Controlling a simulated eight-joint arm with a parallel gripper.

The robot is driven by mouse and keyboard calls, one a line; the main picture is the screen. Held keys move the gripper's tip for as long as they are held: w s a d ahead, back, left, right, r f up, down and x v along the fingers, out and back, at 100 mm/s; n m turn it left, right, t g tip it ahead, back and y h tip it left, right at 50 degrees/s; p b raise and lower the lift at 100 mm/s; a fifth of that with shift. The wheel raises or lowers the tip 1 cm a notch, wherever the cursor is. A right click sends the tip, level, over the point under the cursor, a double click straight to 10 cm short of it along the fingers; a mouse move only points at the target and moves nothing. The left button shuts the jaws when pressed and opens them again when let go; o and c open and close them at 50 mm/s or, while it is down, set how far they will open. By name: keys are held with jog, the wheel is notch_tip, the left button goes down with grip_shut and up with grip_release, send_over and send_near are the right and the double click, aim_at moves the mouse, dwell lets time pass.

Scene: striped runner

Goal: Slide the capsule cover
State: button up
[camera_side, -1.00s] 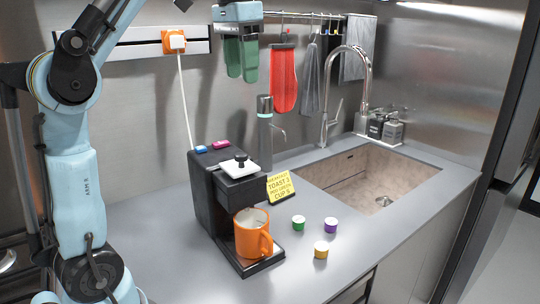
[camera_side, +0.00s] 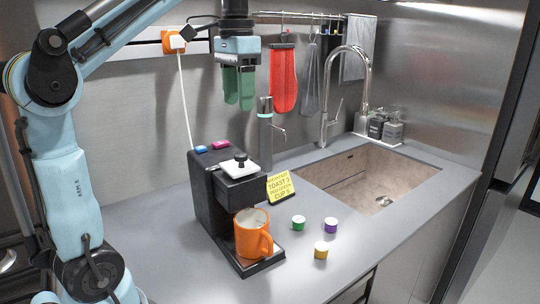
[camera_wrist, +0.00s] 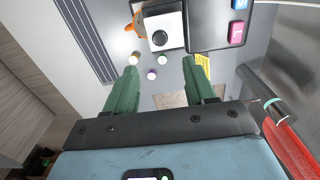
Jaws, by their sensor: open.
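The capsule cover (camera_side: 246,171) is a white square plate with a black knob (camera_side: 240,158). It lies on top of the black coffee machine (camera_side: 205,195). In the wrist view the white cover (camera_wrist: 174,22) and its dark round knob (camera_wrist: 158,39) show near the top centre. My gripper (camera_side: 239,106) has two green fingers pointing down. It is open and empty, well above the cover and apart from it. In the wrist view the gripper (camera_wrist: 160,68) has its fingers spread wide, with the counter seen between them.
An orange mug (camera_side: 250,238) stands on the machine's tray. Green (camera_side: 298,223), purple (camera_side: 331,225) and yellow (camera_side: 321,250) capsules lie on the counter to the right. The sink (camera_side: 370,180) is behind.

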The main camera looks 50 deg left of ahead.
aim_at(241, 154)
notch_tip(241, 154, down, 12)
dwell(0.6)
grip_shut()
dwell(0.4)
